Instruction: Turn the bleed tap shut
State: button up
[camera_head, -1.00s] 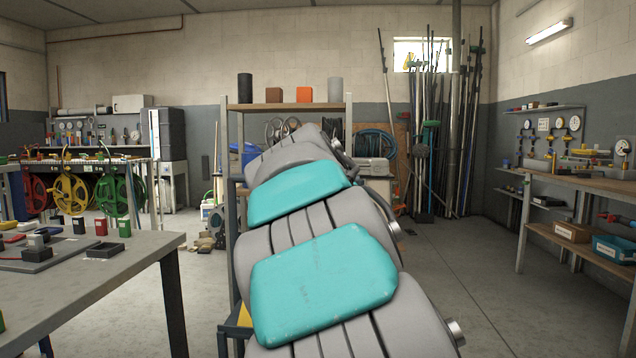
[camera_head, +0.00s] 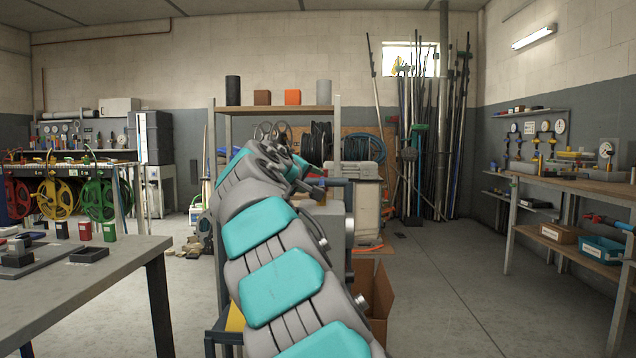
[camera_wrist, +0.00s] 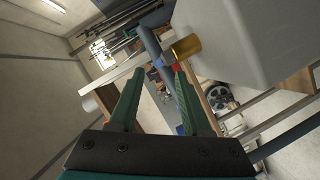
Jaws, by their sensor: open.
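In the wrist view my gripper (camera_wrist: 158,78) has two green fingers standing apart, with nothing held between them. A brass cylinder (camera_wrist: 185,48) on a blue pipe (camera_wrist: 150,42) lies just beyond the right fingertip. A small red piece (camera_wrist: 176,67) shows below the brass, close to that fingertip; I cannot tell whether they touch. These parts may belong to the bleed tap, but its handle and its position are not clear. In the head view my arm bends up and over in the middle, and its links hide much of the gripper.
A light grey body (camera_wrist: 250,35) fills the wrist view's upper right, close to the brass part. Workbenches flank both sides; the right-hand floor (camera_head: 440,290) is clear.

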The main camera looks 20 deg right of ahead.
aim_at(320, 182)
jog(key=shift+x, duration=2.25)
grip_shut()
